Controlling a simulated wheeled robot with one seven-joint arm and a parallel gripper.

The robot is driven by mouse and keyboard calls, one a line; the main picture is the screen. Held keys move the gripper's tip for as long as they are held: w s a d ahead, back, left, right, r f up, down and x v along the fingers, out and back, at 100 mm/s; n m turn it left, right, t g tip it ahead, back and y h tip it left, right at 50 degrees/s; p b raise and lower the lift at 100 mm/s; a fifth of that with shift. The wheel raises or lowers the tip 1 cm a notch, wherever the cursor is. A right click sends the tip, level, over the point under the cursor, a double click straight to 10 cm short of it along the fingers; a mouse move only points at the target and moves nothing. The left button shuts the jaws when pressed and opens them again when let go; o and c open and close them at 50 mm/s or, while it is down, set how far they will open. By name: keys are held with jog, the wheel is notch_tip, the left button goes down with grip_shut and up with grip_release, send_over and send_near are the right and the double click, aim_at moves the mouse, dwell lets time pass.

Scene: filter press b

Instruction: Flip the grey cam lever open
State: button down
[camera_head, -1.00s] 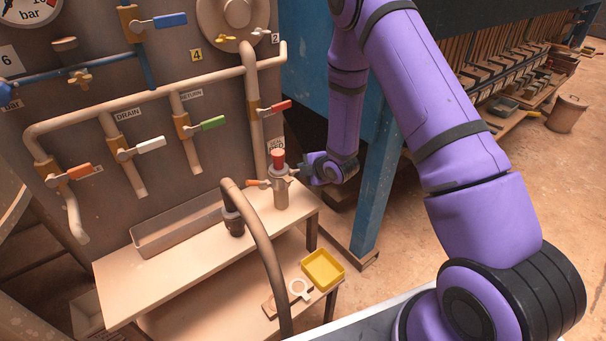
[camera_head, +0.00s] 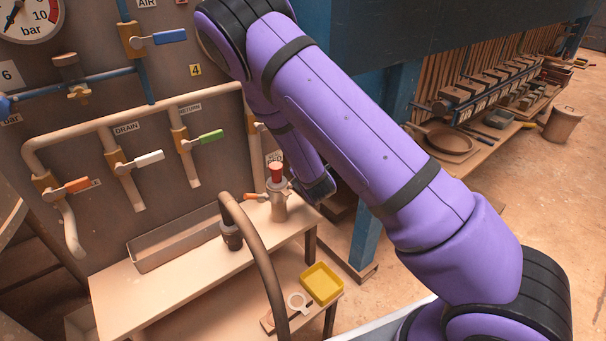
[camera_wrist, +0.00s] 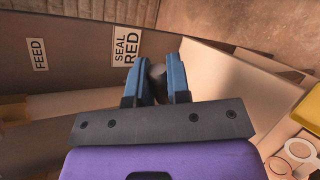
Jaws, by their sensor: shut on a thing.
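A metal fitting (camera_head: 279,209) with a red top (camera_head: 276,171) stands upright at the right end of the bench in the head view. An orange-red lever (camera_head: 255,197) sticks out on its left. The grey cam lever, on its right side, is mostly hidden by my arm. My gripper is close against that right side, its fingers too small and covered to make out there. In the wrist view my gripper (camera_wrist: 156,84) has its blue fingers shut on a dark rounded piece, which looks like the end of the grey cam lever (camera_wrist: 157,75). The lever's angle cannot be told.
A bent hose (camera_head: 262,255) rises in front of the bench (camera_head: 165,290). A long metal trough (camera_head: 178,246) lies along its back. A yellow tray (camera_head: 321,283) sits on the lower shelf.

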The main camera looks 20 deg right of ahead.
jog(key=shift+r, duration=0.15)
dwell(0.5)
jog(key=c, duration=1.4)
grip_release()
jog(key=shift+o, duration=0.2)
jog(key=shift+s, duration=0.1)
jog(key=v, duration=1)
jog(key=shift+s+a, duration=0.2)
jog(key=shift+s, duration=0.15)
jog(key=shift+r, duration=0.2)
